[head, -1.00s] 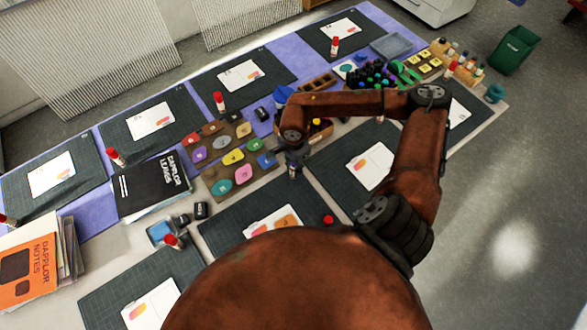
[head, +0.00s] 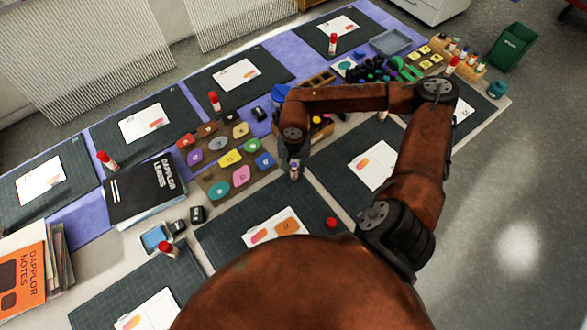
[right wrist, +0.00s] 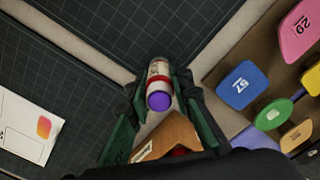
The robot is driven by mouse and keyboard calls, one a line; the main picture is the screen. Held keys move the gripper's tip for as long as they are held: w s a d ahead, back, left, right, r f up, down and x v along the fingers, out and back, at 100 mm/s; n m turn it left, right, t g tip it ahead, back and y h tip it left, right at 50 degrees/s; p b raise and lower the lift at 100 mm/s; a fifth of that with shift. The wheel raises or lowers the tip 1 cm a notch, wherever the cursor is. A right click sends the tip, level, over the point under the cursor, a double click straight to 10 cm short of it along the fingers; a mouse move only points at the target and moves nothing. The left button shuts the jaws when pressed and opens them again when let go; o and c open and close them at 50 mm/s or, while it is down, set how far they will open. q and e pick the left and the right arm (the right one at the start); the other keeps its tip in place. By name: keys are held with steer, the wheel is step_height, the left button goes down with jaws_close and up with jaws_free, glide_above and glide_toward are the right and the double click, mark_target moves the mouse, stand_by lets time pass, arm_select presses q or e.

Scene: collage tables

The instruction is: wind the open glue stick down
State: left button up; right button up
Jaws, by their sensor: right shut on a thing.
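The open glue stick (right wrist: 158,72) has a white body, a red band and a purple end facing the right wrist camera. In the head view it is a small pale and purple shape (head: 294,172) under my right gripper, at the corner of a dark mat. My right gripper (head: 294,163) points down and is shut on the glue stick; in the right wrist view its green fingers (right wrist: 155,98) lie on both sides of it. A loose red cap (head: 331,222) lies on the mat to the lower right. My left gripper is not in view.
A brown board (head: 222,180) with coloured pieces is left of the gripper. A wooden box (head: 318,128) stands close behind it. A card (head: 272,228) lies on the near mat. Several capped red-topped glue sticks stand on the other mats. The mat at right (head: 350,140) is mostly clear.

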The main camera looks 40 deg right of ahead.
steer(key=shift+f+n+b, duration=0.1)
steer(key=shift+n+b, duration=0.3)
steer(key=shift+n, duration=0.8)
steer(key=shift+f+n+b, duration=0.1)
steer(key=shift+n+b, duration=0.3)
steer(key=shift+n, duration=0.4)
steer(key=shift+n+b, duration=0.3)
steer(key=shift+n, duration=0.7)
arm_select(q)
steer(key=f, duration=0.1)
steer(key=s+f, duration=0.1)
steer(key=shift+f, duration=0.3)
arm_select(e)
steer(key=shift+r, duration=0.2)
steer(key=o, duration=1.2)
steer(key=shift+c, duration=0.2)
